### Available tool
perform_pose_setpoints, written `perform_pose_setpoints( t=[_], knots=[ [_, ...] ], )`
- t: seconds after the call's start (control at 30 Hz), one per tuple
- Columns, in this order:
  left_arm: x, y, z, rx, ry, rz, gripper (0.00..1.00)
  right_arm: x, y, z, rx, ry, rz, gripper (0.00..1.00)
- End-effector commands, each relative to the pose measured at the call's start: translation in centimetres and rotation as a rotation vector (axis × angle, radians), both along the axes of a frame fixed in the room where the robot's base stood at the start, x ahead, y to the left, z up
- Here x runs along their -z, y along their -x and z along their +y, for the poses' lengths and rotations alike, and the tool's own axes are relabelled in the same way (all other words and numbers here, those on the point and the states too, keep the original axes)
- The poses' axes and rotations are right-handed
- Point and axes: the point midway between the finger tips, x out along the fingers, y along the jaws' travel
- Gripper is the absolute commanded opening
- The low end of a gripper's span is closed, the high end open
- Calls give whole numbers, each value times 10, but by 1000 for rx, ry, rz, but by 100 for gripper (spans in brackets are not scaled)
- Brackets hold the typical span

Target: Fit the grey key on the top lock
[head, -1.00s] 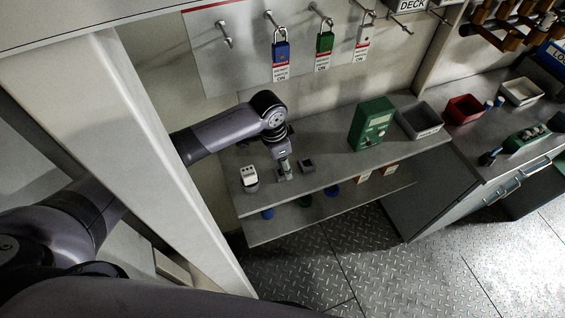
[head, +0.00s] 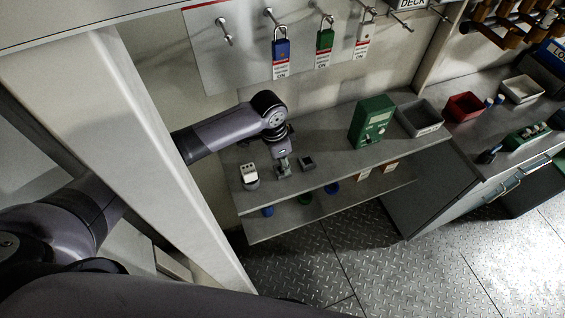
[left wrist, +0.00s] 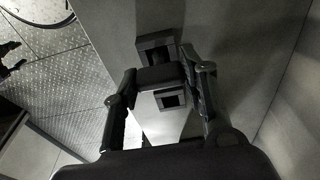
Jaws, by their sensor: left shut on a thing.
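My left gripper (head: 283,165) is low over the upper shelf. In the left wrist view, the left gripper (left wrist: 168,72) is shut on a grey piece (left wrist: 166,118) with a small square opening, likely the grey key. A dark square block (left wrist: 157,41) stands just past the fingertips. I cannot tell whether the held piece touches it. Padlocks hang on pegs at the top of the head view: a blue one (head: 281,52), a green one (head: 325,41) and a white one (head: 363,33). My right gripper is not in view.
A white device (head: 249,175) stands left of my left gripper and a small dark block (head: 306,163) right of it. A green box (head: 370,122) and a grey bin (head: 419,119) stand farther right on the shelf (head: 334,164). Clear shelf lies between the dark block and green box.

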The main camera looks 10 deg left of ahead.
Motion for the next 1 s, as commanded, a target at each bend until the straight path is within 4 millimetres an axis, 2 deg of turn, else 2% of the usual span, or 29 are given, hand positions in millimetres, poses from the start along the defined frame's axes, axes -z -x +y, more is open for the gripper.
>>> perform_pose_setpoints(
  t=[0.17,0.43,0.57,0.77,1.0],
  knots=[
    [0,0,0,0,0,0,15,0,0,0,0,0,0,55],
    [-2,0,0,0,0,-1,15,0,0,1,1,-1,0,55],
    [-9,-1,0,1,1,-2,15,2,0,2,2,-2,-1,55],
    [-38,-2,0,1,2,-5,15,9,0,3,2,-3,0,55],
    [-98,-2,-1,1,3,-8,15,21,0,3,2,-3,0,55]
  ],
)
